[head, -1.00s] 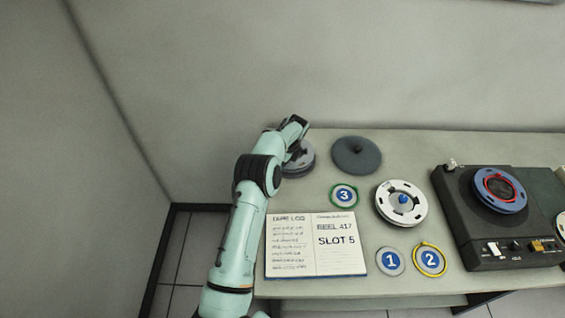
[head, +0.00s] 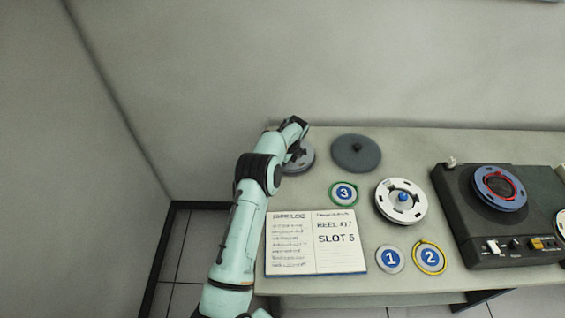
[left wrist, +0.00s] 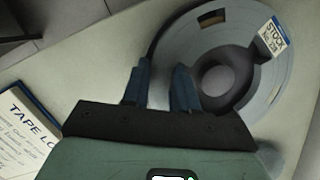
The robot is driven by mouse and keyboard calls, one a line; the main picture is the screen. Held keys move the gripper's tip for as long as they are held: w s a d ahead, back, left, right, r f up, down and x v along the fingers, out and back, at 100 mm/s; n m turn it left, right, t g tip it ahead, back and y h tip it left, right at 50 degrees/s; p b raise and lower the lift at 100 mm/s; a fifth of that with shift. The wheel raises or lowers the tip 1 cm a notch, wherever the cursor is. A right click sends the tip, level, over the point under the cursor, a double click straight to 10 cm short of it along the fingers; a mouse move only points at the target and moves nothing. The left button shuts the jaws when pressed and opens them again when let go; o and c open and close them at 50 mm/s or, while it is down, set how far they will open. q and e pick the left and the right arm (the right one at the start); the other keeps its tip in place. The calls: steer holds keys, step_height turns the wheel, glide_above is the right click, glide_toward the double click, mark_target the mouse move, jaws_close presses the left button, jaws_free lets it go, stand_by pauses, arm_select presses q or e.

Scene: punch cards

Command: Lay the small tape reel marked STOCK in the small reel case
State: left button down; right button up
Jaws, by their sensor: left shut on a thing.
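The small grey tape reel with a white and blue STOCK label (left wrist: 273,38) lies under my left gripper, and its rim passes between the fingers. It also shows in the head view (head: 302,160) at the back left of the table, partly hidden by my arm. My left gripper (left wrist: 162,82) is shut on the reel at its rim. I cannot clearly make out the small reel case; anything under the reel is hidden by the reel and my gripper. My right gripper is not in view.
A dark round lid-like disc with a knob (head: 356,153) lies right of the reel. A white reel (head: 401,202), numbered discs, an open log book (head: 316,243) and a tape machine (head: 490,218) occupy the table. A wall stands close behind.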

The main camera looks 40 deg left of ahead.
arm_select(q)
steer(key=shift+f, duration=0.1)
stand_by(0.3)
steer(key=c, duration=0.8)
jaws_free()
steer(key=shift+f, duration=0.1)
steer(key=c, duration=0.3)
steer(key=shift+r, duration=4.5)
steer(key=shift+c, duration=0.2)
steer(key=shift+d+f, duration=0.1)
